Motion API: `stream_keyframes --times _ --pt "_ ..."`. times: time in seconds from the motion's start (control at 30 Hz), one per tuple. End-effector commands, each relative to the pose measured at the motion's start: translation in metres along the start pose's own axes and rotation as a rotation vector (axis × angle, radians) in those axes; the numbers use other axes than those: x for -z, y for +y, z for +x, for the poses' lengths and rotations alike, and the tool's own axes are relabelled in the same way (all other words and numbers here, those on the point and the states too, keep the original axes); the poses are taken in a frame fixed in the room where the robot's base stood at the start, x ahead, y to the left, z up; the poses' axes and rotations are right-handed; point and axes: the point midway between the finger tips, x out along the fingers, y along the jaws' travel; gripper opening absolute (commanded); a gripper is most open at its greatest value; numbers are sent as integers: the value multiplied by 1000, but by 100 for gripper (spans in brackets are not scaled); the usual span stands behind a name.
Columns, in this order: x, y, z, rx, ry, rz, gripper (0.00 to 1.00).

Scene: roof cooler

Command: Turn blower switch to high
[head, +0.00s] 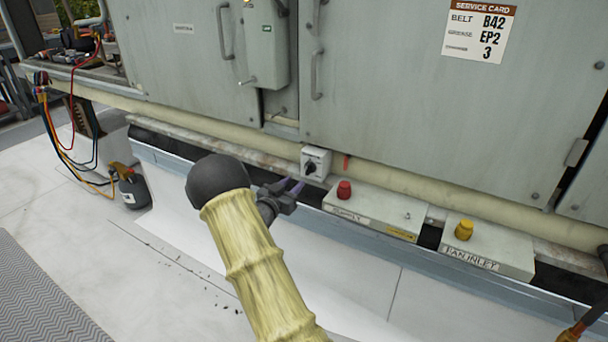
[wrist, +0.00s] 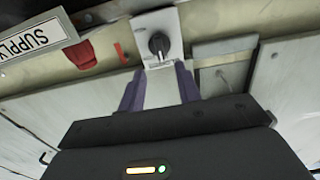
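The blower switch (head: 315,162) appears to be a small pale box with a black rotary knob, mounted on the cream pipe or ledge under the grey cabinet. In the wrist view its black knob (wrist: 158,44) sits beyond my fingertips, roughly centred between them. The knob's setting marks are too small to read. My gripper (head: 291,186) is just below and left of the switch in the head view. Its two purple fingers are apart with nothing between them, as the wrist view also shows (wrist: 160,84). The fingers do not appear to touch the knob.
A box with a red knob (head: 344,190) and a box with a yellow knob (head: 464,231) stand right of the switch. A red tab (head: 346,162) is beside it. Cabinet handles (head: 317,75) project above. A black bottle (head: 134,190) and hoses are at left.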

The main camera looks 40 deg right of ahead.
Motion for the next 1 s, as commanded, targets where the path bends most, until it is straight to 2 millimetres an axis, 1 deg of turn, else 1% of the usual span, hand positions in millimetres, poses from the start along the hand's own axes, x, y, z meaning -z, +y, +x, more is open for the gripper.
stream_keyframes --times 0.03,0.2,0.3,0.4,0.53,0.8,0.83,0.9,0.97,1.0 --pt "-1 0 10 -2 2 1 34" --pt "-1 1 40 -2 1 1 34" --pt "-1 1 56 -2 1 1 34" --pt "-1 0 69 -1 1 2 34" --pt "0 0 78 0 1 -1 34" --pt "0 0 79 0 0 -1 34" --pt "0 0 79 0 0 -1 30" --pt "0 0 79 0 0 -1 16" --pt "0 0 79 0 0 -1 4" --pt "0 0 78 0 0 -1 0"
